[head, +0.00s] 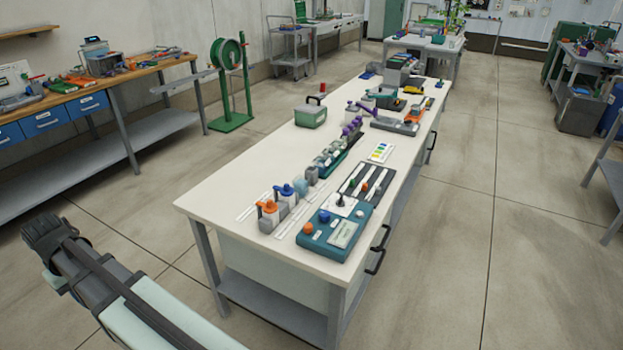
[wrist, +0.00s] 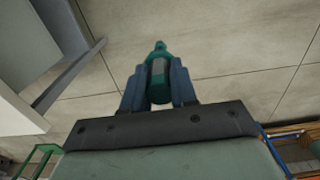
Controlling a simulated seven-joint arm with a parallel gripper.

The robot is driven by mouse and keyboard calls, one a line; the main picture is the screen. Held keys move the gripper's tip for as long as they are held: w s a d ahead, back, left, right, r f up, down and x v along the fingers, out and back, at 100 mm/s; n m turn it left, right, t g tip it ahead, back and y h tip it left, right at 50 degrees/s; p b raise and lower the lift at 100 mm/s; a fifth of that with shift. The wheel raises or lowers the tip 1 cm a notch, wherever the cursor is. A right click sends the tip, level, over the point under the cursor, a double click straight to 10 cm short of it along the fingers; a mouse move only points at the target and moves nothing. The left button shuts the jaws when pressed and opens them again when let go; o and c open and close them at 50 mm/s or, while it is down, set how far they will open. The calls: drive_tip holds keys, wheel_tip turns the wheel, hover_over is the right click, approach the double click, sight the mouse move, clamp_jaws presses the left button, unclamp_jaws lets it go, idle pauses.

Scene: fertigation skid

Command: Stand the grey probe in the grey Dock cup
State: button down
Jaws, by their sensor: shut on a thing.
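In the wrist view my gripper (wrist: 159,88) is shut on a teal-green thing with a grey middle (wrist: 159,72). It has a narrow knobbed tip and sticks out beyond the two blue-grey fingers. I cannot tell for certain that it is the grey probe. Bare floor lies behind it. In the head view a small grey cup-like thing (head: 312,176) stands on the long white table (head: 225,200), by the teal rack (head: 328,164). I cannot read a label, so I cannot tell whether it is the Dock cup.
A teal box with knobs (head: 342,236) stands at the table's near end. Orange-capped bottles (head: 268,216) and a blue-capped bottle (head: 287,196) stand left of it. The table's near left corner is clear.

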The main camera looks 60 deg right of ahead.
drive_tip(key=shift+r, duration=4.9)
drive_tip(key=w+d+m, duration=0.3)
drive_tip(key=d+m, duration=0.3)
drive_tip(key=d, duration=3.5)
drive_tip(key=m, duration=0.6)
hover_over(311, 176)
drive_tip(key=d, duration=0.2)
wheel_tip(311, 176, down, 9)
drive_tip(key=shift+w+r, duration=0.2)
drive_tip(key=shift+w, duration=0.25)
